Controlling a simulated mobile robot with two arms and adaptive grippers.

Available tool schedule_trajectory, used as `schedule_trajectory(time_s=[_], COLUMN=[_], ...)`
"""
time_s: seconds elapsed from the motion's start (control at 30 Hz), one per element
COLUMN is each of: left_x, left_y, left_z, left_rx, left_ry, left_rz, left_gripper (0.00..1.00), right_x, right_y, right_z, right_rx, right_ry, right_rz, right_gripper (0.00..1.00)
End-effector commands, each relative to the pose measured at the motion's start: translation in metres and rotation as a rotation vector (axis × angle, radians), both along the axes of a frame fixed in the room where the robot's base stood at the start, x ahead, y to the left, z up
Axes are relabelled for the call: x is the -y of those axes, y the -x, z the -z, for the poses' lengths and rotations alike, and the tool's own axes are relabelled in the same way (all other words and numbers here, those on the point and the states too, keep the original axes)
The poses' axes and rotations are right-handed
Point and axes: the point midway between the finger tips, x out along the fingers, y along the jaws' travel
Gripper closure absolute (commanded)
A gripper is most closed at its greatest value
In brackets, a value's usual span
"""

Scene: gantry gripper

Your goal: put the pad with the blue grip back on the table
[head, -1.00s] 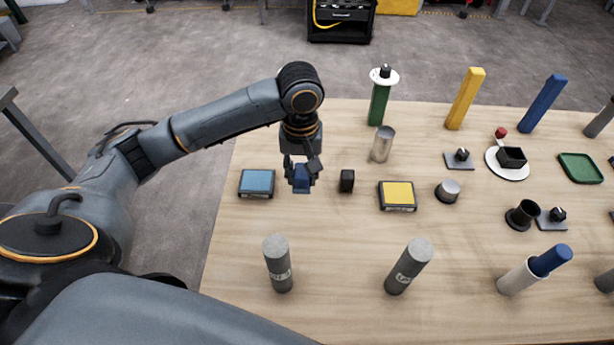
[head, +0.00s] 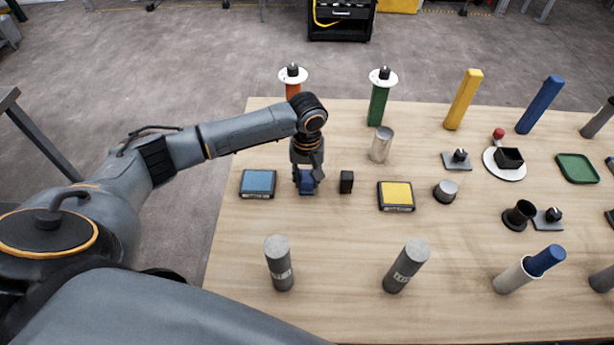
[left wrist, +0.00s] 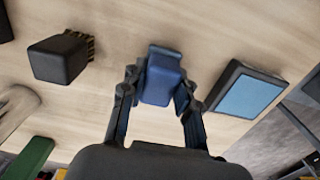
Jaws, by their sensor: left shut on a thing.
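The pad with the blue grip (head: 307,188) is between the fingers of my left gripper (head: 307,180), at the table, between the blue-topped box and a small black block. In the left wrist view the blue grip (left wrist: 161,82) is held between both fingers of the left gripper (left wrist: 158,95). A dark edge of the pad shows beyond the grip; the fingers hide part of it. I cannot tell whether the pad touches the wooden table (head: 330,240). My right gripper is not in view.
A blue-topped box (head: 258,183) is to the left of the pad, a black block (head: 346,181) close to its right, then a yellow-topped box (head: 396,195). Grey cylinders (head: 279,262) stand in front. A green post (head: 379,102) and metal cup (head: 381,145) stand behind.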

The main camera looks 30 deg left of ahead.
Motion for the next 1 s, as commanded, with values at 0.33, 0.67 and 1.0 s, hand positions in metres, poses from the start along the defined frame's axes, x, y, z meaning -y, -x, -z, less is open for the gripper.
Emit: schedule_trajectory(time_s=[0.33,0.67,1.0], left_x=[0.0,0.0,0.001], left_y=[0.0,0.0,-0.001], left_z=[0.003,-0.003,-0.069], left_rx=[-0.001,0.001,0.004], left_ry=[0.0,0.0,0.002], left_rz=[0.0,0.0,0.0], left_gripper=[0.46,0.46,0.46], right_x=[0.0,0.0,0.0], right_y=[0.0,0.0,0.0], right_z=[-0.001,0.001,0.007], right_rx=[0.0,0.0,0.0], right_ry=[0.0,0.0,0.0], right_rz=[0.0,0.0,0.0], right_gripper=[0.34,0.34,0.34])
